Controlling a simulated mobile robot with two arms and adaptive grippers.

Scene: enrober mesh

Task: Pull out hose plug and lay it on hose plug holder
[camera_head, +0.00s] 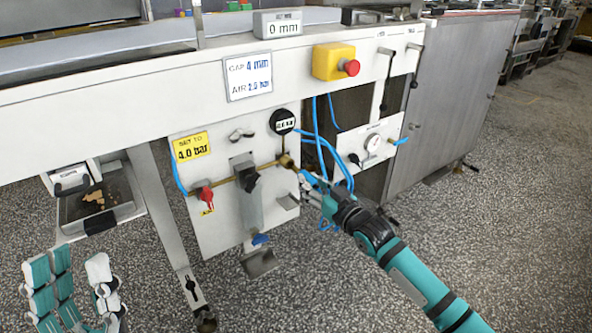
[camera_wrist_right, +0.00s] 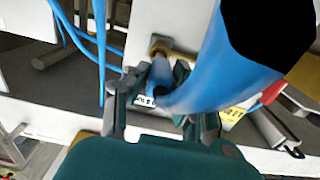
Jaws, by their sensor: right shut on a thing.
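My right gripper (camera_head: 312,188) reaches the right end of the white pneumatic panel. In the right wrist view its fingers (camera_wrist_right: 157,92) are shut on the hose plug (camera_wrist_right: 161,77), the end of a thick blue hose (camera_wrist_right: 213,72). The plug lies close in front of a brass fitting (camera_wrist_right: 160,46), which also shows in the head view (camera_head: 287,161); whether they still touch is unclear. A small grey bracket (camera_head: 288,201) sits below the fitting; I cannot tell if it is the hose plug holder. My left gripper (camera_head: 75,290) is open and empty at lower left.
Several thin blue hoses (camera_head: 316,125) hang right of the panel. A yellow box with a red button (camera_head: 336,62) is above. The speckled floor at right is clear.

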